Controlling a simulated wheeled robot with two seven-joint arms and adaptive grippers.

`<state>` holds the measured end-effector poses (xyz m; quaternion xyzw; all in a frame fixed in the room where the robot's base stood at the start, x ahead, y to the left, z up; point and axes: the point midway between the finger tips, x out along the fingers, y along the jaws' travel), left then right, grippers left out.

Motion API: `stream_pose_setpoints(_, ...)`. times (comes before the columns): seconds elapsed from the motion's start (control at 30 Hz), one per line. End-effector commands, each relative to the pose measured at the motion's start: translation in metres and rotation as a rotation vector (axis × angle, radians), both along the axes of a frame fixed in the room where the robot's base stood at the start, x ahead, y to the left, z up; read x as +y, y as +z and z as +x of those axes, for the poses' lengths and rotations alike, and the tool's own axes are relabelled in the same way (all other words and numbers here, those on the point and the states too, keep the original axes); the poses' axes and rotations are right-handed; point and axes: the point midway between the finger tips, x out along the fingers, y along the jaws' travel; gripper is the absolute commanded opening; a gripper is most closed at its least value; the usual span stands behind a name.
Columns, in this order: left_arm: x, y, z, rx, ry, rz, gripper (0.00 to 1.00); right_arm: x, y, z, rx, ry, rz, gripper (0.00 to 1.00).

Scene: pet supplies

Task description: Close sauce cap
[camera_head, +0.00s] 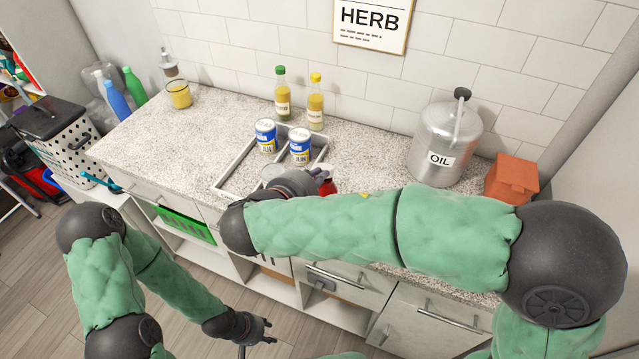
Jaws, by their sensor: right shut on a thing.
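A red sauce container (328,187) with a pale top stands on the counter at the front right of the metal rack, mostly hidden behind my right gripper and wrist. My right gripper (318,175) is shut on it. I cannot tell whether the fingers hold its cap or its body, or how the cap sits. My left gripper (268,332) hangs low in front of the cabinets, empty, with its fingers apart.
The metal rack (232,180) holds two blue-and-white cans (265,136) (300,146). Two sauce bottles (282,95) (316,102) stand behind it. A large oil can (440,143) and an orange bag (511,179) stand right. The counter's left part (150,130) is mostly clear.

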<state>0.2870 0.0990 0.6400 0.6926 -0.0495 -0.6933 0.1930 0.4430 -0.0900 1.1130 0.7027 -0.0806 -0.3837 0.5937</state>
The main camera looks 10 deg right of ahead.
Motion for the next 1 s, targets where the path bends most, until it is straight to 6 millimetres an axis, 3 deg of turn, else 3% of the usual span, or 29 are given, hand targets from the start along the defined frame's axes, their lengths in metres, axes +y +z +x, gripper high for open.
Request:
stream_pose_setpoints(0.03, 0.000, -0.016, 0.000, 0.000, 0.000, 0.000, 0.40, 0.002, -0.011, -0.002, -0.025, 0.004, -0.024, 0.00)
stream_pose_setpoints(0.1, 0.000, -0.027, 0.000, 0.000, 0.000, 0.000, 0.40, 0.003, -0.015, -0.004, -0.064, 0.002, -0.059, 0.00)
stream_pose_setpoints(0.5, 0.000, -0.076, 0.000, 0.000, 0.000, 0.000, 0.40, 0.008, -0.031, -0.009, -0.266, 0.002, -0.224, 0.00)
stream_pose_setpoints(1.0, 0.000, -0.095, 0.000, 0.000, 0.000, 0.000, 0.40, 0.008, -0.037, -0.010, -0.362, 0.001, -0.304, 0.00)
